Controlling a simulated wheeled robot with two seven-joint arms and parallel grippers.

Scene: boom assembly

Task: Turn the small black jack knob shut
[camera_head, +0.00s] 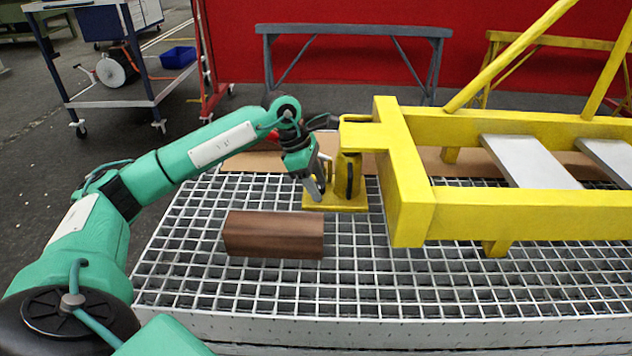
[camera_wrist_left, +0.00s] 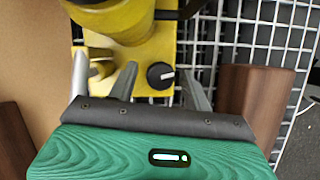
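The yellow jack (camera_head: 350,197) stands on the grating under the end of the yellow boom (camera_head: 405,200). In the left wrist view, the small round black jack knob (camera_wrist_left: 160,76) with a white pointer mark sits on the yellow base plate (camera_wrist_left: 152,48). My left gripper (camera_head: 318,192) reaches down beside the jack. In the left wrist view, its grey fingers (camera_wrist_left: 160,82) are apart, one on each side of the knob, with visible gaps. The knob is too small or hidden to make out in the head view. My right gripper is not in view.
A brown wooden block (camera_head: 273,235) lies on the grating (camera_head: 190,260) in front of the gripper. A brown board (camera_head: 250,162) lies behind. The boom fills the right side. The grating at front is clear.

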